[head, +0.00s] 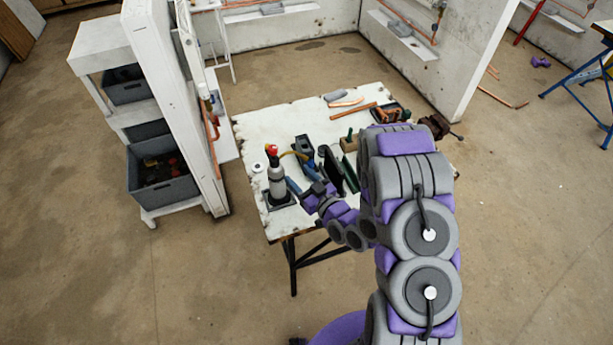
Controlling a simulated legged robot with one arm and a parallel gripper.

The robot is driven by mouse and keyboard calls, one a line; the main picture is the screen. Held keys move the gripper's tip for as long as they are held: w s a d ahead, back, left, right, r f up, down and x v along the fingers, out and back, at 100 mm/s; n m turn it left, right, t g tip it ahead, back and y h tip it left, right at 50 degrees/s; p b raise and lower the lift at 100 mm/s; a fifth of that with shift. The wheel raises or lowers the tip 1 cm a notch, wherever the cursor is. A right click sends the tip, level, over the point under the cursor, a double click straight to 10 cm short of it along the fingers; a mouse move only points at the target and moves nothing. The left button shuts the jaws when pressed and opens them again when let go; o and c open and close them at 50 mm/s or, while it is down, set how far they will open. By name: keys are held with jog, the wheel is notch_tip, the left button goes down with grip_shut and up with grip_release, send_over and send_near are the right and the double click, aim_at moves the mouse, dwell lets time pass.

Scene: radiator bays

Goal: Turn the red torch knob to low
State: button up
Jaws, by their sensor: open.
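The torch (277,184) stands upright on a dark base near the left front edge of the white worktable (284,222). It has a grey cylinder, and its red knob (272,149) is at the top. The knob's setting is too small to read. My gripper (295,187) is just right of the torch's body, below the height of the knob. It is open and appears empty. Whether a finger touches the torch I cannot tell. My arm comes in from the right and hides part of the table.
Dark tools (305,149) lie behind my gripper. Copper pipe pieces (352,113) and a vise (437,126) are at the table's far and right sides. A white panel (172,105) and shelves with a grey bin (163,187) stand left. The floor in front is clear.

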jog(key=shift+p+v, duration=0.9)
jog(key=shift+v, duration=0.5)
jog(key=w+d+f+n+g+h+b, duration=0.15)
jog(key=w+d+g+h+b, duration=0.3)
jog(key=d, duration=0.45)
jog(key=s+d+r+m+g+h+b, duration=0.35)
jog(key=s+d+h, duration=0.25)
jog(key=s, duration=0.3)
jog(key=s+a+r+m+g+b, duration=0.1)
jog(key=s+r+g, duration=0.1)
jog(key=s, duration=0.8)
jog(key=s+a+r+m+g+b, duration=0.2)
jog(key=s+r+g, duration=0.1)
jog(key=s, duration=0.7)
jog(key=s+a+r+m+g+b, duration=0.1)
jog(key=s+a+r+g+b, duration=0.1)
jog(key=s, duration=0.9)
jog(key=shift+a+r+m+g+y, duration=0.15)
jog(key=shift+r+m+g+y, duration=0.2)
jog(key=shift+r+g, duration=0.4)
